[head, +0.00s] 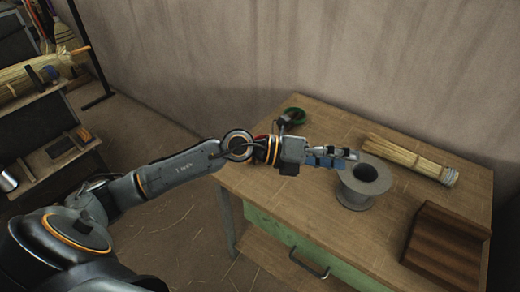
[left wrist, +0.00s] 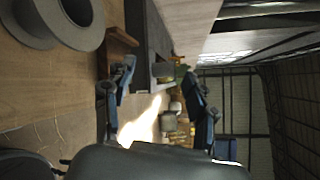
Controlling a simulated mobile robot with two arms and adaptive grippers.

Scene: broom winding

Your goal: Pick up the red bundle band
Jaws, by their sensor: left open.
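I cannot clearly make out the red bundle band in either view. A small bit of red shows beside my left wrist in the head view, but I cannot tell whether it belongs to my arm. My left gripper (head: 343,155) reaches over the wooden table (head: 335,210), beside the grey spool (head: 353,193). Its two blue-grey fingers stand apart with nothing visible held in the left wrist view (left wrist: 160,75). The spool also shows at the top left there (left wrist: 40,38). My right gripper is in neither view.
A straw bundle (head: 405,156) lies behind the spool. A green ring-shaped item (head: 294,115) lies at the table's back left. A brown wooden block (head: 446,244) stands at the right. A green drawer (head: 280,235) is below the tabletop. Shelves (head: 52,88) with straw and tools stand far left.

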